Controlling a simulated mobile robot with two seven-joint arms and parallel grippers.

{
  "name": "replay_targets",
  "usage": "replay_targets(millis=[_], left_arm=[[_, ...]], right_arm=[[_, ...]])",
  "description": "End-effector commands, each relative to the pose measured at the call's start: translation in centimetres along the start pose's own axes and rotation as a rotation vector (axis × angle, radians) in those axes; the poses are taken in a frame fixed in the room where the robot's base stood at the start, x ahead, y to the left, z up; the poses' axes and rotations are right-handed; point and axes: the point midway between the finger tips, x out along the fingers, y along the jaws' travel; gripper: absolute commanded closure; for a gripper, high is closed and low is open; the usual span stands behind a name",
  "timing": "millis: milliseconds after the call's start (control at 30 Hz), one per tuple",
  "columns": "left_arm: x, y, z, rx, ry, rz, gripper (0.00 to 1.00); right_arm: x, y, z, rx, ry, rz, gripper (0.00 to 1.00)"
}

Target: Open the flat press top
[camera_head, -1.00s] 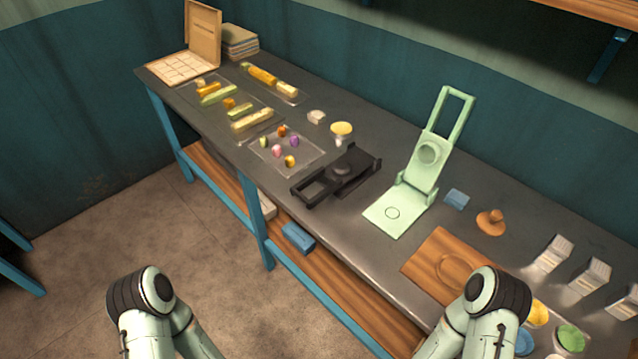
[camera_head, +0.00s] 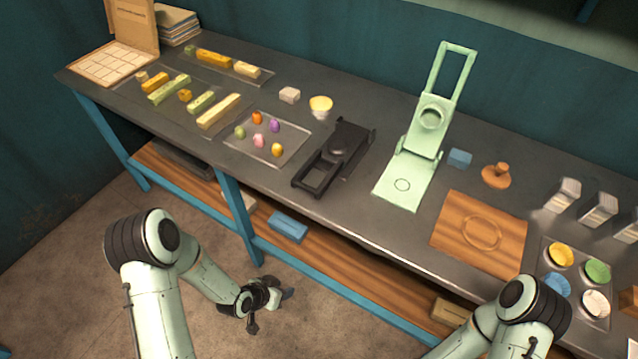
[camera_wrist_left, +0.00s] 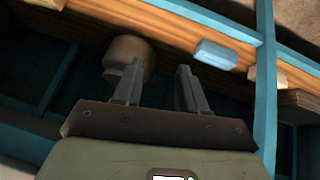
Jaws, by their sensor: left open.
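A black press (camera_head: 336,157) lies folded flat on the grey table, its handle toward the front edge. A pale green press (camera_head: 409,172) stands open to its right, its top with a loop handle tilted up and back. I cannot tell which one the task calls the flat press. My left gripper (camera_head: 270,302) is below table height in front of the table, apart from both presses. It is open and empty; its two fingers also show in the left wrist view (camera_wrist_left: 157,88). My right arm shows at the lower right, but its gripper is out of view.
The table (camera_head: 350,215) also bears a clear tray (camera_head: 232,143) of coloured pieces, a wooden board (camera_head: 450,250), a wooden stamp (camera_head: 497,176) and several white cartons (camera_head: 563,195). The lower shelf (camera_head: 345,275) holds a blue block (camera_head: 288,226). The table's front edge lies above my left gripper.

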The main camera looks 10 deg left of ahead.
Motion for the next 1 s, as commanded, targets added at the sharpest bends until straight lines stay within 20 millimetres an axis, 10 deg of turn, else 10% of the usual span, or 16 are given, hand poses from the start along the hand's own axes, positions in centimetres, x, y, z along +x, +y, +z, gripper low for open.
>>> replay_targets(millis=[200, 300, 600, 1000], left_arm=[[-6.8, -4.4, -15.8, 0.825, 0.519, -0.141, 0.59], [-11.6, -3.9, -20.0, 1.19, 0.677, -0.223, 0.59], [-19.3, -1.6, -23.0, 1.772, 0.838, -0.35, 0.59], [-15.2, 0.9, -26.5, 1.793, 0.845, -0.346, 0.59]], right_arm=[[4.4, 1.4, -0.7, 0.001, 0.019, -0.002, 1.0], [5.7, 1.7, -1.0, 0.001, 0.026, -0.003, 1.0], [7.4, 2.1, -1.6, -0.001, 0.038, -0.007, 1.0], [7.8, 2.1, -1.9, -0.001, 0.045, -0.008, 1.0]])
